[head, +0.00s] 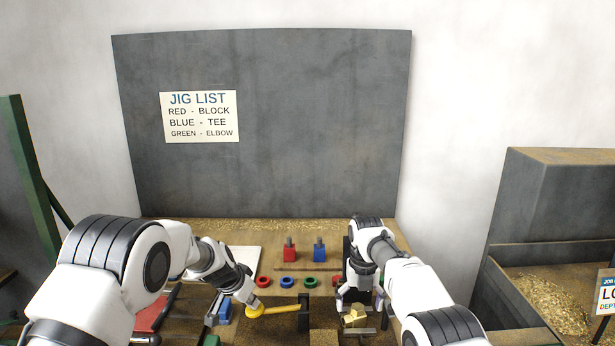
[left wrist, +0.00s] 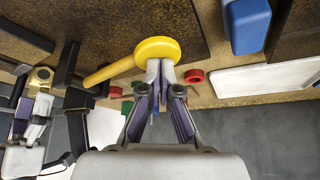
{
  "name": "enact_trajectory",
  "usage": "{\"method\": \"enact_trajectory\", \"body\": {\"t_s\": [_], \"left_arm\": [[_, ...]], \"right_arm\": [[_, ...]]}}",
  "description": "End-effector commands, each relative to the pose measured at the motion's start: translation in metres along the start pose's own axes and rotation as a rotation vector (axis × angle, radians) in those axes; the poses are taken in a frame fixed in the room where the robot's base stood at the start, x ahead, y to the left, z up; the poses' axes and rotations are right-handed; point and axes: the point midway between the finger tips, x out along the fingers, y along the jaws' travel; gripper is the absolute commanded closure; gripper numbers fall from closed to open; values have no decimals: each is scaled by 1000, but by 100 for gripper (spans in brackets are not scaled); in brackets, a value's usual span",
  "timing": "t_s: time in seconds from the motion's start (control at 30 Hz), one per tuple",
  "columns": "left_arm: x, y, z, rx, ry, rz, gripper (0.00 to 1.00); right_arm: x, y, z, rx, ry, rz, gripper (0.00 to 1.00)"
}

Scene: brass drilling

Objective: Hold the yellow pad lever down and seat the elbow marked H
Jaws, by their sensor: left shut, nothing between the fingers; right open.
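The yellow pad lever is a round pad (head: 254,309) on a yellow arm that runs right to a dark post (head: 303,312). The pad is large in the left wrist view (left wrist: 157,49). My left gripper (head: 250,301) is shut and empty, its tips at the pad and seemingly touching it. My right gripper (head: 355,303) is open and points down over a brass fitting (head: 355,318), which also shows in the left wrist view (left wrist: 40,76). I cannot read any H mark on it, and the gripper partly hides the place around it.
A red jig block (head: 290,253) and a blue one (head: 319,253) stand at the back. Coloured rings, including a red one (head: 263,282) and a blue one (head: 287,282), lie in a row before them. A JIG LIST sign (head: 199,116) hangs on the grey backboard (head: 300,130).

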Motion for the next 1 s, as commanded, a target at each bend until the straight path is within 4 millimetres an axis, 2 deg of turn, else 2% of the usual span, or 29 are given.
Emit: {"method": "enact_trajectory", "body": {"t_s": [1.0], "left_arm": [[-21,0,-10,0,-3,1,100]], "right_arm": [[-13,0,0,0,-1,0,11]]}}
